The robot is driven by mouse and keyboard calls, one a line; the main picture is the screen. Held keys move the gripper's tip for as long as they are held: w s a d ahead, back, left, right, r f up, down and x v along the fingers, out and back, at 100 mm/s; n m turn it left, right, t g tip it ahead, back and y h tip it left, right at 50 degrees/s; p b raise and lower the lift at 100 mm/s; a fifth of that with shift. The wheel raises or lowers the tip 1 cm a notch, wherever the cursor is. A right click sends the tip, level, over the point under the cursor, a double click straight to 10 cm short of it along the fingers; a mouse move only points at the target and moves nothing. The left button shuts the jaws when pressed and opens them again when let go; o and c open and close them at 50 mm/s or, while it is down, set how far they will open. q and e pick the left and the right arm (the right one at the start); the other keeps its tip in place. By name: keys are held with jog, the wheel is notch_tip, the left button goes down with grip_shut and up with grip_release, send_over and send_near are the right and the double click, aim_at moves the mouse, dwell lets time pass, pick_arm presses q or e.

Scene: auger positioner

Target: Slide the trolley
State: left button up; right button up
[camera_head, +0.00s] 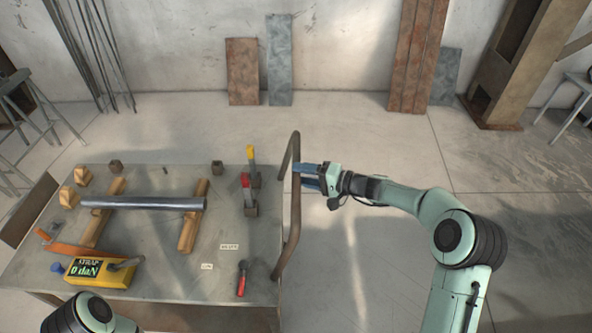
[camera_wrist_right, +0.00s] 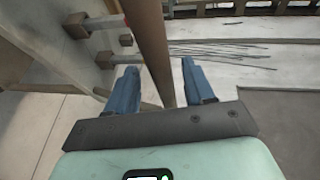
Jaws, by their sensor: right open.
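The trolley is a grey metal table (camera_head: 225,265) at the left with a bent brown tube handle (camera_head: 294,225) along its right side. My right gripper (camera_head: 300,177) is at the handle's upper half, its blue fingers pointing left and open. In the right wrist view, the handle tube (camera_wrist_right: 150,45) runs between the two open fingers (camera_wrist_right: 158,68). I cannot tell whether either finger touches it. My left gripper is out of view; only part of my left arm shows at the bottom left.
On the trolley top lie a grey pipe (camera_head: 145,203) on wooden blocks, a yellow STRAP gauge (camera_head: 103,272), a red-handled tool (camera_head: 241,278) and red (camera_head: 247,190) and yellow (camera_head: 252,165) upright levers. Bare floor (camera_head: 350,250) lies right of the trolley. Metal sheets lean on the back wall.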

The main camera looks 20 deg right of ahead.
jog(key=shift+x, duration=1.35)
grip_shut()
